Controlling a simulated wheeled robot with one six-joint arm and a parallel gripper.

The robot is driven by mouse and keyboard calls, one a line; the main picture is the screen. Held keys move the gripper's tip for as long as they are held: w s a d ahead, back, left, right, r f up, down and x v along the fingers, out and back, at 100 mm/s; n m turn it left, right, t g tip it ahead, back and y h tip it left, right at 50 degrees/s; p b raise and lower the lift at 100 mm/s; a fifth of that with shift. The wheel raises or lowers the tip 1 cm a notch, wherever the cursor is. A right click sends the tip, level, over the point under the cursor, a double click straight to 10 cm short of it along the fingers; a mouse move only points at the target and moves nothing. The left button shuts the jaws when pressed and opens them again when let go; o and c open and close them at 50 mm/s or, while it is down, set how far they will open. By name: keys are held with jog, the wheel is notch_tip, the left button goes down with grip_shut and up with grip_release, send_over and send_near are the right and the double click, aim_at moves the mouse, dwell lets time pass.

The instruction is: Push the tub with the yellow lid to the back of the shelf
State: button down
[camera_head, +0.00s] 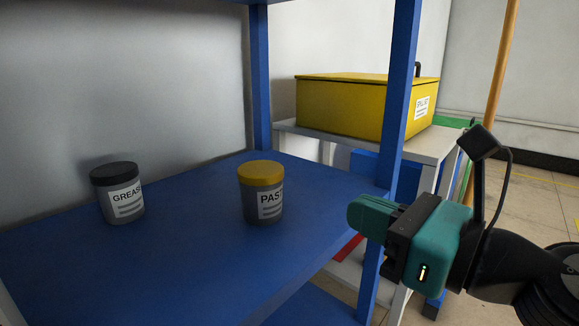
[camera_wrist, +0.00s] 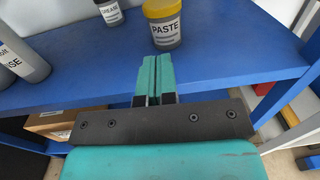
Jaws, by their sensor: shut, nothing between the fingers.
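The tub with the yellow lid (camera_head: 262,195) is grey with a white label reading PASTE. It stands upright on the blue shelf (camera_head: 190,270), and it also shows at the top of the wrist view (camera_wrist: 163,30). My gripper (camera_head: 362,215) is to the right of the tub in the head view, by the blue post, apart from the tub. In the wrist view its teal fingers (camera_wrist: 153,78) are together and empty, pointing toward the tub with a strip of shelf between.
A black-lidded grease tub (camera_head: 120,197) stands on the shelf to the left, near the grey panel (camera_head: 120,80). Grey containers (camera_wrist: 22,58) show at left in the wrist view. A blue post (camera_head: 398,95) rises beside my gripper. A yellow box (camera_head: 340,105) sits on a table behind.

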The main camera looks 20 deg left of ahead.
aim_at(278, 177)
jog(key=p+x, duration=0.7)
jog(key=x, duration=0.4)
jog(key=shift+p, duration=0.35)
jog(key=shift+w+a+f, duration=0.15)
jog(key=shift+w+a, duration=0.2)
jog(key=shift+a, duration=0.2)
jog(key=shift+w+p, duration=0.1)
jog(key=shift+p, duration=0.25)
